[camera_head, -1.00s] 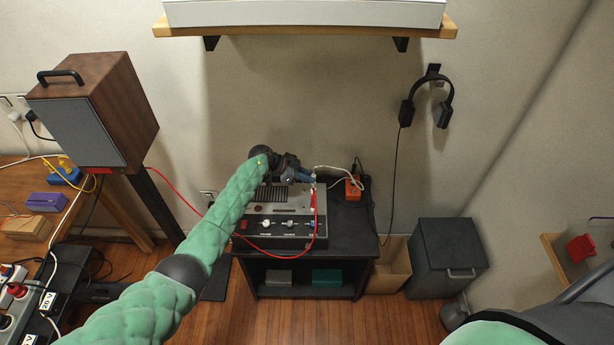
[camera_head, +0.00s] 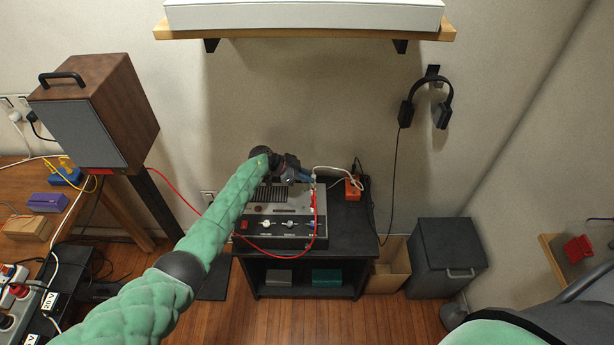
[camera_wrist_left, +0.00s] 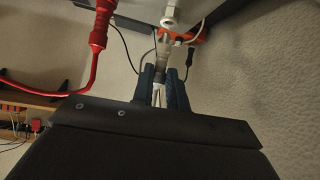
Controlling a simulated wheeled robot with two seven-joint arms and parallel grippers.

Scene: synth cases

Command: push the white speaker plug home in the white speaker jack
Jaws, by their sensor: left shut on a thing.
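The amplifier (camera_head: 262,209), a grey and black box with knobs, stands on a black stand. My left gripper (camera_head: 302,176) is at its back right corner. In the wrist view its blue fingers (camera_wrist_left: 162,76) are shut on the pale white speaker plug (camera_wrist_left: 162,52). A white ring-shaped fitting, apparently the white speaker jack (camera_wrist_left: 170,17), lies just beyond the plug's tip, near the amplifier's edge. The two look roughly in line; I cannot tell whether the tip is inside. In the head view the gripper hides both. My right gripper is not in view.
A red plug (camera_wrist_left: 100,22) with a red cable sits beside the white jack. An orange box (camera_head: 353,188) with pale and dark cables is right of the amplifier. A white-topped shelf (camera_head: 300,34) hangs above; a wooden speaker (camera_head: 132,110) stands left.

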